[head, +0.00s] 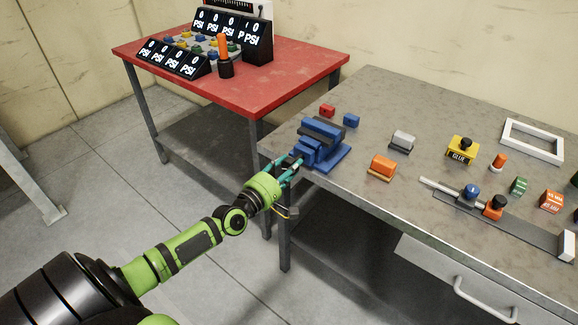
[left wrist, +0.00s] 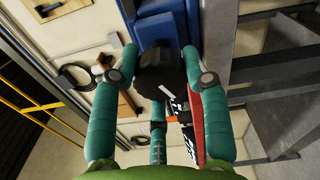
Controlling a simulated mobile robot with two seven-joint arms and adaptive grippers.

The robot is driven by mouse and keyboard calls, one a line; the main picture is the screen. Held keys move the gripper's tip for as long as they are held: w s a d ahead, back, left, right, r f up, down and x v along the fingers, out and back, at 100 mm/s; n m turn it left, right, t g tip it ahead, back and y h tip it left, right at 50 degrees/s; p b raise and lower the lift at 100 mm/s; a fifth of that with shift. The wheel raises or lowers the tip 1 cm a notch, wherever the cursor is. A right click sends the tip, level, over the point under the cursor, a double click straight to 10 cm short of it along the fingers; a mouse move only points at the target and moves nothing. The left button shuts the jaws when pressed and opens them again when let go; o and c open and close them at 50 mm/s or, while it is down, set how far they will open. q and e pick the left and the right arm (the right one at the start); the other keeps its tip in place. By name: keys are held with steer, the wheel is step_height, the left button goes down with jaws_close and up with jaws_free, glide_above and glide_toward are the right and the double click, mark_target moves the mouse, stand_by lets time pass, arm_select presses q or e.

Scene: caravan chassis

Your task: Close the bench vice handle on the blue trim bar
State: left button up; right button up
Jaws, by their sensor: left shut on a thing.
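The blue bench vice (head: 322,149) sits at the near left corner of the grey workbench. My left gripper (head: 294,165) is at the vice's near left end, its teal fingers reaching toward the handle side. In the left wrist view the fingers (left wrist: 158,72) are around a dark round knob with a pale mark, the vice handle (left wrist: 152,82), and are shut on it. The vice's blue body (left wrist: 155,28) shows beyond the knob. I cannot clearly tell the blue trim bar from the blue vice parts. My right gripper is not in view.
A red table (head: 290,75) with gauge displays stands behind left. Open floor lies left of the bench.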

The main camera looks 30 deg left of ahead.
arm_select(q)
steer(key=m, duration=0.3)
steer(key=shift+s+d+f+m, duration=0.2)
steer(key=shift+d+f+m, duration=0.1)
steer(key=shift+m, duration=0.1)
steer(key=m, duration=0.3)
steer(key=m+p, duration=0.1)
steer(key=shift+s+f, duration=0.15)
steer(key=shift+f, duration=0.1)
stand_by(0.6)
steer(key=o, duration=1.2)
steer(key=shift+r, duration=0.1)
steer(key=shift+c, duration=0.2)
steer(key=s+a, duration=0.1)
steer(key=s, duration=1.1)
steer(key=shift+r, duration=0.25)
steer(key=shift+s, duration=0.1)
